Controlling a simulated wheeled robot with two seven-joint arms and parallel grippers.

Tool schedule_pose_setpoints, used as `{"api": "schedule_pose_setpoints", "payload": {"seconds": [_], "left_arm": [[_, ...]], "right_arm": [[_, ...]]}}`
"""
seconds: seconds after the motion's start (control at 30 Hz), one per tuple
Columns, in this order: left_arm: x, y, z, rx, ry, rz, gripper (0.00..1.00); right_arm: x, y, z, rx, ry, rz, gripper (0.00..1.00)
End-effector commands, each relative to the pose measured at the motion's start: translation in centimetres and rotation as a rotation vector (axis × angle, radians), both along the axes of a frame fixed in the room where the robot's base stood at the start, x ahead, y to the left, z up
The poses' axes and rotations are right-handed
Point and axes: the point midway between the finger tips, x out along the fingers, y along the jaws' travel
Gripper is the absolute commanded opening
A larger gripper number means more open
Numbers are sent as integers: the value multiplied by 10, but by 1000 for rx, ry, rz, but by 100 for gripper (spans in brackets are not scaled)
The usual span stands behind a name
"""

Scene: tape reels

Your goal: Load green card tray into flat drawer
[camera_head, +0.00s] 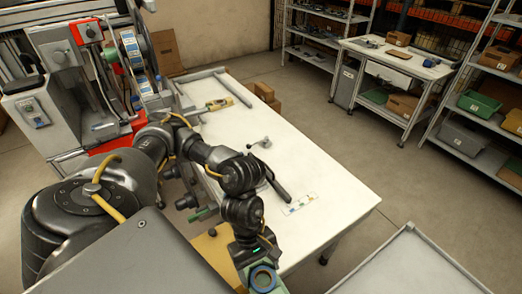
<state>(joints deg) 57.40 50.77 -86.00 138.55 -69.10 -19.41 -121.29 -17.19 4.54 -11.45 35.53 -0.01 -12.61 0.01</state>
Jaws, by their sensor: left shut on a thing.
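My left arm comes in from the left and bends down over the near edge of the white table. My left gripper (264,280) is at the bottom edge of the picture, seen from above and partly cut off. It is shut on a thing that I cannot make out. A small green piece (203,214) shows left of my wrist, low beside the table. I cannot tell whether it belongs to the card tray. No flat drawer can be made out. My right gripper is not in view.
The white table (318,178) is mostly clear. A dark handle-like tool (278,188), a marked strip (300,204) and a small metal part (263,143) lie on it. A reel machine (70,75) stands at the left. A grey-rimmed surface (412,235) is at the lower right.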

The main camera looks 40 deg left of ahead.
Motion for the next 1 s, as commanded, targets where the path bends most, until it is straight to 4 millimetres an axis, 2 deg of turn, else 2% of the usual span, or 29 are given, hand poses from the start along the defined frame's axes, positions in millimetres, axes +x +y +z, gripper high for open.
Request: {"api": "schedule_pose_setpoints", "payload": {"seconds": [0.03, 0.2, 0.47, 0.77, 1.0], "left_arm": [[-9, 3, -2, 0, 8, 50, 45], [-22, 16, -10, 3, 8, 242, 45], [-26, 42, -18, 6, 5, 533, 45], [-14, 71, -16, 5, 3, 819, 45], [20, 102, -3, -1, -4, 1121, 45]], "right_arm": [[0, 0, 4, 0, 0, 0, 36], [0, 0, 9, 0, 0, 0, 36], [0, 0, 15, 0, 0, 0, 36], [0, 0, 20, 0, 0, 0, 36], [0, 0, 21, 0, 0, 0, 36]]}}
